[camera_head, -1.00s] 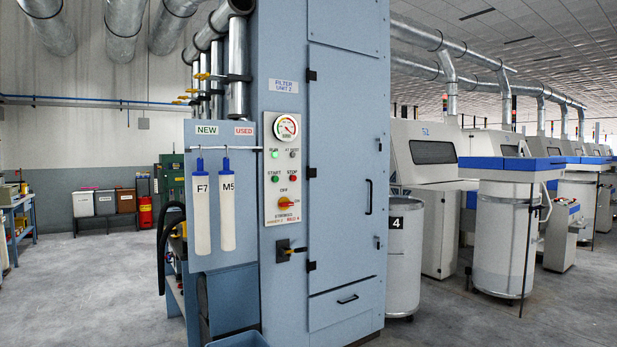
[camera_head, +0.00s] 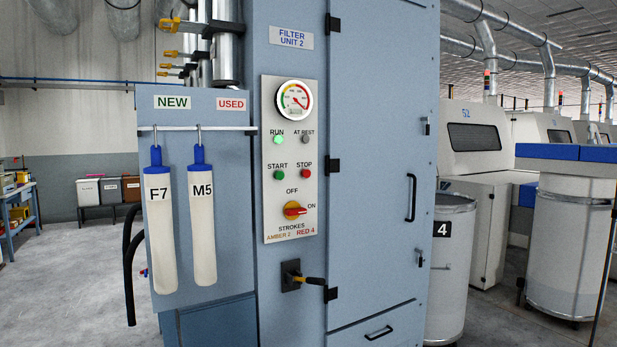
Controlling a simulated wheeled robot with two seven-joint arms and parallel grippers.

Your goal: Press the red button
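The red button (camera_head: 305,174) is the small round one under the word STOP on the control panel (camera_head: 290,225) of filter unit 2. A green button (camera_head: 279,175) under START sits just left of it. The green RUN lamp (camera_head: 278,140) is lit, and the AT REST lamp (camera_head: 305,139) is grey. Below is a red and yellow rotary switch (camera_head: 295,210) between the marks OFF and ON. A round gauge (camera_head: 295,100) tops the panel. Neither of my grippers is in view.
Two white filter sleeves, F7 (camera_head: 160,230) and M5 (camera_head: 202,230), hang from a rail left of the panel. A black and yellow handle (camera_head: 302,279) juts out below the panel. A grey drum marked 4 (camera_head: 450,285) stands right of the cabinet door (camera_head: 375,150).

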